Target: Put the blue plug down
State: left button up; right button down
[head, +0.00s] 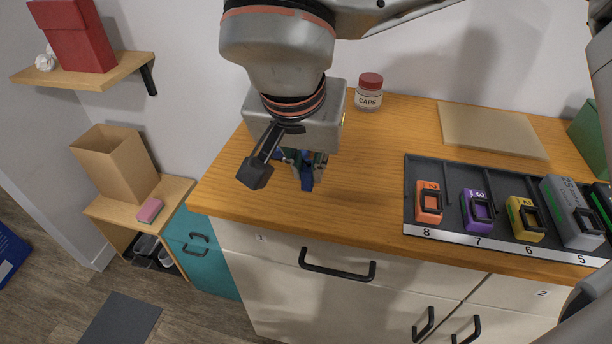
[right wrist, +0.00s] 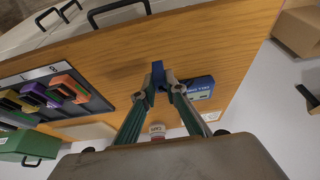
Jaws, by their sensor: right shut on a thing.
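My right gripper (head: 306,176) is over the left end of the wooden counter (head: 350,205), pointing down. It is shut on the blue plug (head: 307,183), which is mostly hidden by the fingers in the head view. In the right wrist view the gripper (right wrist: 161,88) has the blue plug (right wrist: 157,72) between its fingertips. I cannot tell whether the plug touches the counter. My left gripper is not in view.
A blue box with white lettering (right wrist: 200,88) lies close beside the right gripper. A dark tray (head: 450,170) with orange, purple, yellow and grey items in numbered slots stands to the right. A CAPS jar (head: 369,95) and a tan board (head: 490,130) are behind. Bare counter lies between gripper and tray.

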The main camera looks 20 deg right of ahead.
aim_at(307, 184)
notch_tip(307, 184, down, 2)
jog(key=shift+f, duration=0.1)
jog(key=shift+w+f, duration=0.1)
jog(key=shift+f, duration=0.15)
jog(key=shift+r, duration=0.15)
jog(key=c, duration=2)
grip_release()
jog(key=shift+c, duration=0.2)
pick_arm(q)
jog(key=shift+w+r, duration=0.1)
